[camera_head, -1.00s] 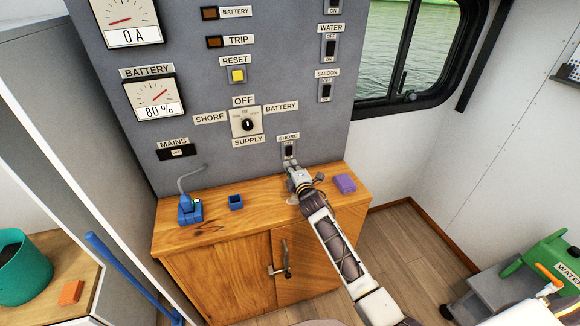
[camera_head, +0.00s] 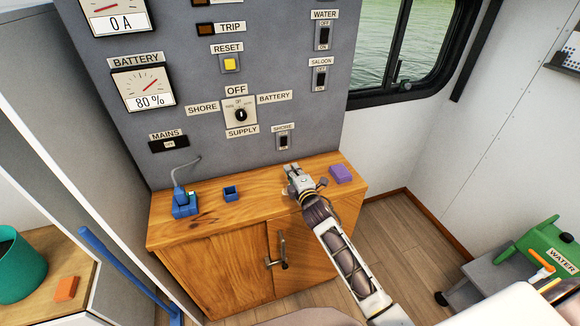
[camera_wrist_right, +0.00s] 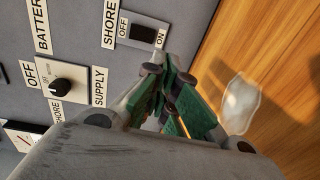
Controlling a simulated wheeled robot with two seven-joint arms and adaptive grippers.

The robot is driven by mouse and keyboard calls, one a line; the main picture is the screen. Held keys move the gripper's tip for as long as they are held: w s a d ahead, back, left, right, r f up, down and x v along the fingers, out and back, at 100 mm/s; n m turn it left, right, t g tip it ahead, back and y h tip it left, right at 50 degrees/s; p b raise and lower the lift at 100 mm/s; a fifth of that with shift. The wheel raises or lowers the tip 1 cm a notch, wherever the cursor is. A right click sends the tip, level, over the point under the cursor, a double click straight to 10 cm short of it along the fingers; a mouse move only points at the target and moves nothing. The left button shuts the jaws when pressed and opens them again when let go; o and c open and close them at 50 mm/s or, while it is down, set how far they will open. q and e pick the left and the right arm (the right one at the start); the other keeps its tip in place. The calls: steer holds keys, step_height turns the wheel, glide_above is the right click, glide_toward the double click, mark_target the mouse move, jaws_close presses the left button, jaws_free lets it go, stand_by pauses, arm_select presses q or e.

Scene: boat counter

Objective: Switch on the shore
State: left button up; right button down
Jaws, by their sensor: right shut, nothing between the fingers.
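The shore switch (camera_head: 283,142) is a small dark rocker in a grey plate, low on the grey panel under its SHORE label. In the right wrist view the switch (camera_wrist_right: 143,33) sits between its OFF and ON marks, just beyond the fingertips. I cannot tell which way the rocker is tipped. My right gripper (camera_head: 291,169) is shut and empty, in front of and below the switch, above the wooden counter. In the right wrist view my right gripper's green-padded fingers (camera_wrist_right: 168,72) meet at their tips, apart from the switch. My left gripper is out of view.
The supply selector (camera_head: 241,114) is left of the shore switch; the MAINS indicator (camera_head: 169,143) is farther left.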

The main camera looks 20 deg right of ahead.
steer(key=shift+s+f, duration=0.15)
steer(key=shift+s, duration=1.35)
